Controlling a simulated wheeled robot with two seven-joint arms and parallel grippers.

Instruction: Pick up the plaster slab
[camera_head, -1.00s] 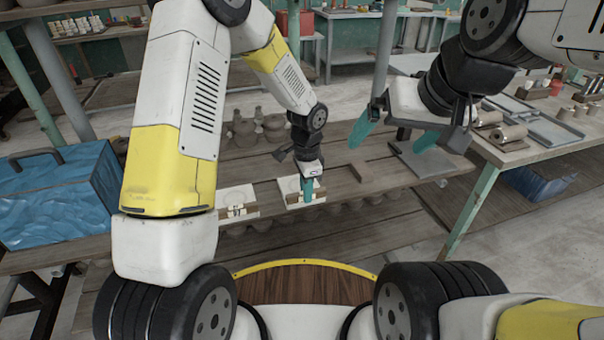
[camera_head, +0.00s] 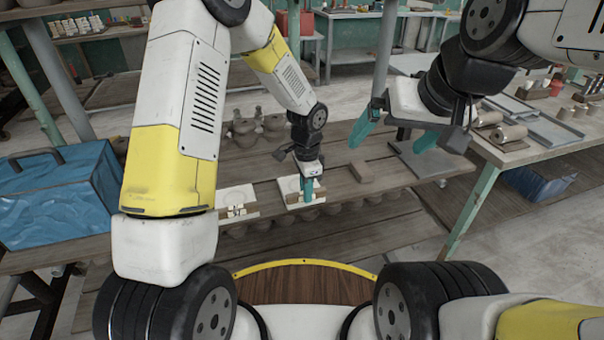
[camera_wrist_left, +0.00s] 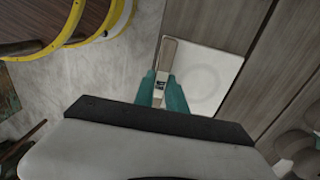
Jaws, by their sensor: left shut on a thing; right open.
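The plaster slab (camera_head: 287,184) is a pale square plate with a round mark. It lies at the front edge of the wooden shelf. A brown strip with small pale pieces runs along its near side. My left gripper (camera_head: 308,194) points down at that side, its teal fingers shut on the small pale part there. In the left wrist view, the fingers (camera_wrist_left: 160,92) close on this part beside the white face of the slab (camera_wrist_left: 208,72). The fingers hide part of the strip. My right gripper (camera_head: 396,138) is open and empty above the shelf's right part.
A second similar slab (camera_head: 237,192) lies to the left on the shelf. Clay pots (camera_head: 243,132) stand behind. A brown block (camera_head: 372,172) and a grey board (camera_head: 425,158) lie to the right. A blue box (camera_head: 55,195) is far left. A worktable (camera_head: 520,155) stands right.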

